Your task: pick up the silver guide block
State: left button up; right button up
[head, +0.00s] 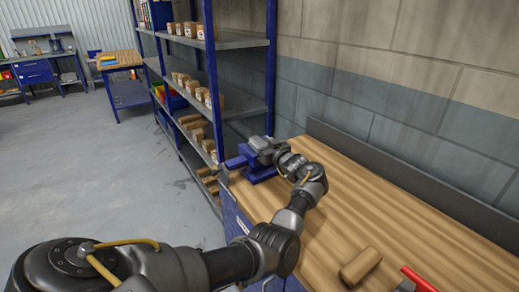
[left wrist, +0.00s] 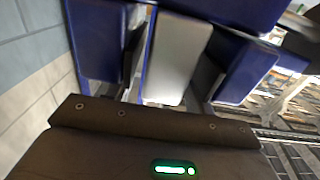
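In the left wrist view, the silver guide block (left wrist: 177,55) is a pale grey slab with blue edges beside it. My left gripper (left wrist: 172,70) has a finger on each side of the block, with gaps visible between fingers and block, so it looks open around it. In the head view my left gripper (head: 262,150) is at the blue vise-like fixture (head: 243,164) on the far left end of the wooden table. The block cannot be told apart from the gripper there. My right gripper is not in view.
The wooden table (head: 335,205) is mostly clear. A wooden cylinder (head: 360,266) and a red-handled item (head: 418,280) lie at its near end. A grey back ledge (head: 400,175) runs along the wall.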

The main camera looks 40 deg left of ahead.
pick_arm(q)
grip_shut()
jog(key=shift+r, duration=0.1)
